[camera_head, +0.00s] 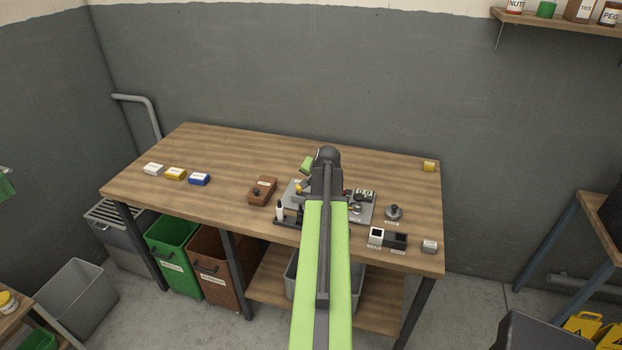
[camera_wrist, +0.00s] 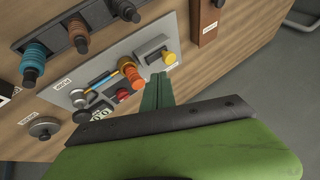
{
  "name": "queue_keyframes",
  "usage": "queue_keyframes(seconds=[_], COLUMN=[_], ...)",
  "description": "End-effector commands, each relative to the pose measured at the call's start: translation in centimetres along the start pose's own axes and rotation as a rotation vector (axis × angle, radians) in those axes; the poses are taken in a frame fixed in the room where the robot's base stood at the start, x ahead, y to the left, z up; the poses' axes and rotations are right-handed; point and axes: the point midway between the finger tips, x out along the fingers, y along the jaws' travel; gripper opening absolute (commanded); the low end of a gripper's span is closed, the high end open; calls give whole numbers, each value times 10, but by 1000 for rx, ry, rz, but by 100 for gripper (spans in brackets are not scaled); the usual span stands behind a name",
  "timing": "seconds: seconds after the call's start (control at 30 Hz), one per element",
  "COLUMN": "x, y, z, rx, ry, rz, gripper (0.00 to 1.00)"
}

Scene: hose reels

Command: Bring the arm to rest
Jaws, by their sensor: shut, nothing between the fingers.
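My green and black arm (camera_head: 325,230) reaches from the bottom of the head view out over the wooden workbench (camera_head: 240,160). In the wrist view my gripper (camera_wrist: 158,88) shows as two green fingers pressed together, with nothing between them. The fingers are over or close to the grey panel (camera_wrist: 98,82), near its yellow button (camera_wrist: 168,58) and orange knob (camera_wrist: 133,78). I cannot tell whether they touch it. In the head view the arm hides the fingertips and the middle of the panel.
A black rack (camera_wrist: 55,40) with coloured fittings lies beside the panel. A brown box (camera_head: 262,190), a round knob (camera_head: 394,212) and small blocks stand on the bench. Green (camera_head: 172,255) and brown (camera_head: 218,262) bins stand below. The bench's back left is clear.

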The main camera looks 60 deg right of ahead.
Motion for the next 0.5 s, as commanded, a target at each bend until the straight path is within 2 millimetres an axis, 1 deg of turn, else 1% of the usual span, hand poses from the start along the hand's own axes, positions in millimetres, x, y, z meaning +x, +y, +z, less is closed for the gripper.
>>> queue_keyframes(seconds=[0.37, 0.43, 0.47, 0.5], x=[2, 4, 6, 10], y=[0, -7, -14, -28], z=[1, 5, 10, 19], rx=[-2, -10, -19, -38], ry=[0, -5, -10, -19], rz=[0, -4, -9, -19], gripper=[0, 0, 0, 0])
